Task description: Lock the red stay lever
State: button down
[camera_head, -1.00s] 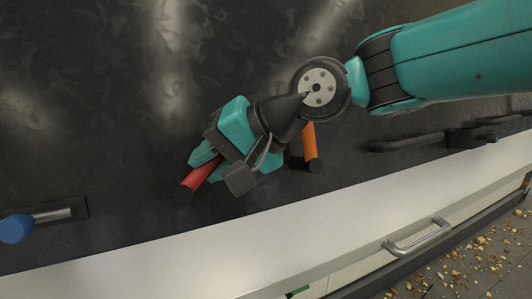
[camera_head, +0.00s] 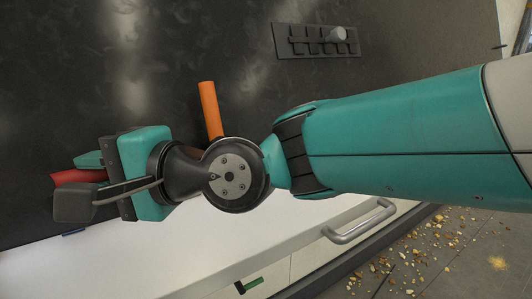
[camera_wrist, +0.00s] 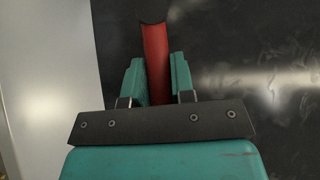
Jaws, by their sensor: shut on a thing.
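The red stay lever (camera_head: 78,177) shows at the left in the head view, partly hidden by my gripper. In the wrist view the red lever (camera_wrist: 156,62) runs up from between my two teal fingers to a dark end at the top. My gripper (camera_wrist: 158,85) is shut on the red lever, with a finger on each side of it. In the head view my gripper (camera_head: 85,172) points left, near the edge between the black surface and the white panel. The lever's mount is not clear to see.
An orange lever (camera_head: 210,110) stands just beyond my wrist. A dark plate with several slots and a grey knob (camera_head: 337,34) is at the upper right. A metal handle (camera_head: 360,222) is on the white front (camera_head: 270,235). Crumbs (camera_head: 430,240) lie on the floor at lower right.

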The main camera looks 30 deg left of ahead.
jog(key=shift+f, duration=0.1)
dwell(0.4)
jog(key=c, duration=1)
grip_release()
jog(key=shift+o, duration=0.2)
jog(key=shift+w+d, duration=0.15)
jog(key=shift+d, duration=0.15)
jog(key=b+v, duration=0.6)
jog(key=v, duration=1)
jog(key=shift+d+b, duration=0.3)
jog(key=shift+d, duration=0.05)
jog(key=shift+w, duration=0.1)
